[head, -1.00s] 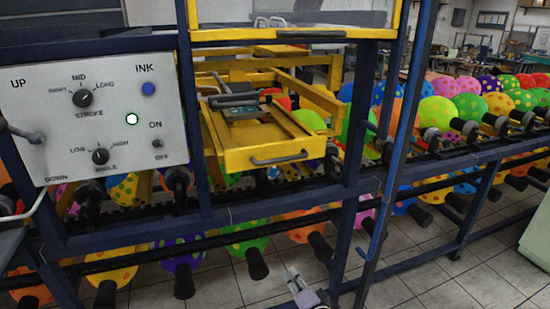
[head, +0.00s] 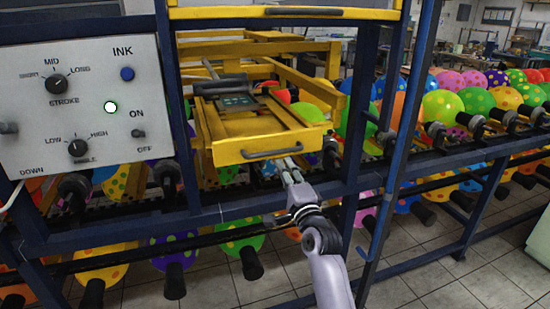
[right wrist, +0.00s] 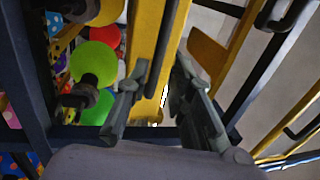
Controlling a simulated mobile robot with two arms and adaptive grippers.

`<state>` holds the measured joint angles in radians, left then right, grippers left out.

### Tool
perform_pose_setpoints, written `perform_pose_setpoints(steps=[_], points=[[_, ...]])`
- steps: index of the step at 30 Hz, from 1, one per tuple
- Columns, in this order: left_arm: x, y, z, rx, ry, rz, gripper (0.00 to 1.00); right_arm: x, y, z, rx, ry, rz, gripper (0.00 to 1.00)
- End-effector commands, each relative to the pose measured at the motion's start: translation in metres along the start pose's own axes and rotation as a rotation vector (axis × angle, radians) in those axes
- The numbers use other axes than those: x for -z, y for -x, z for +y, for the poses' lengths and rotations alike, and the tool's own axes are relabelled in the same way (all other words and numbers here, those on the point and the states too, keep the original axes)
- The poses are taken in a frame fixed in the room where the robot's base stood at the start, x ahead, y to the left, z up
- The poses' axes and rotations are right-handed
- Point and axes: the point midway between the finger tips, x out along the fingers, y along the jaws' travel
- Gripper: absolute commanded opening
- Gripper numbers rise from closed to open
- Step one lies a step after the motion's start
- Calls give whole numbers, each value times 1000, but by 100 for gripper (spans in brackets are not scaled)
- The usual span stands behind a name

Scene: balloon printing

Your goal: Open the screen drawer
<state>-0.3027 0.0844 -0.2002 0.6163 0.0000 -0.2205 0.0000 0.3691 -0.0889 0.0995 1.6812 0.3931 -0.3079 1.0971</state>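The yellow drawer (head: 232,152) sits in the blue machine frame, with a black handle (head: 270,153) across its front. My right gripper (head: 286,165) reaches up from below to just under the right part of this handle. In the right wrist view its two fingers (right wrist: 160,68) stand apart, with a dark bar, which looks like the handle (right wrist: 162,45), and yellow drawer metal in line with the gap. I cannot tell whether a finger touches the handle. My left gripper is out of view.
A control panel (head: 80,105) with knobs stands at the left. A second yellow frame with a black handle (head: 318,13) is above. A blue post (head: 395,130) rises to the right of my right arm. Spotted balloons (head: 442,107) sit in rows along the machine.

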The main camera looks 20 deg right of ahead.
Motion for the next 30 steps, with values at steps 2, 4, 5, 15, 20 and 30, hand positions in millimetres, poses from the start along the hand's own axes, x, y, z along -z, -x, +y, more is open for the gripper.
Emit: perform_pose_setpoints(steps=[2, 4, 5, 15, 20, 30], points=[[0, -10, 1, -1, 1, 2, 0, 0, -15, 3, 2, 0, 0, 21], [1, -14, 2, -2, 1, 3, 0, 0, -28, 2, 2, 0, 0, 21], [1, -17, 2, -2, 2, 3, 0, 0, -33, 3, 2, 0, 0, 21], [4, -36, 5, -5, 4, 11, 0, 0, -76, 2, 1, 0, 0, 21], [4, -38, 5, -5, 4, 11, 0, 0, -83, 1, 0, 0, 0, 21], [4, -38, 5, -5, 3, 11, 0, 0, -84, 0, -1, 1, 0, 17]])
